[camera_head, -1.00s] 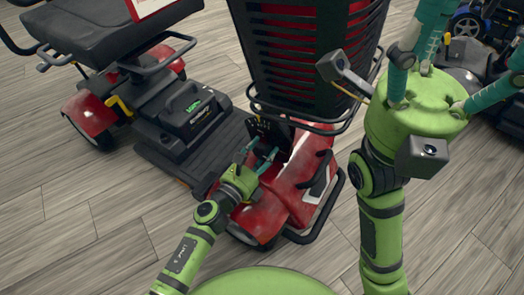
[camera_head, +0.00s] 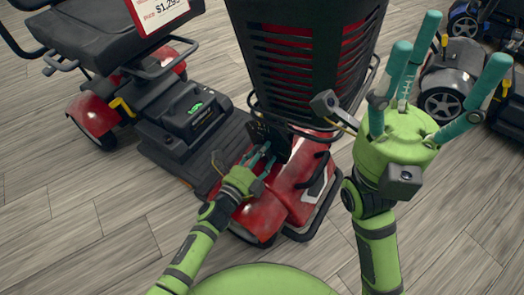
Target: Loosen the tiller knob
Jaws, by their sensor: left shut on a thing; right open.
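A red mobility scooter (camera_head: 258,218) with a black front basket (camera_head: 305,70) stands right in front of me. My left gripper (camera_head: 262,158) is at the scooter's tiller, just under the basket's lower left edge. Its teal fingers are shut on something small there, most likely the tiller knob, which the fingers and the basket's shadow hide. My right gripper (camera_head: 432,70) is raised to the right of the basket. Its teal fingers are spread wide, and it is empty and apart from the scooter.
The scooter's black seat (camera_head: 95,40) carries a price sign (camera_head: 160,12). A black battery box (camera_head: 193,112) sits on the dark deck. Other scooters (camera_head: 450,80) stand at the upper right. The wooden floor (camera_head: 70,225) is clear at lower left and lower right.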

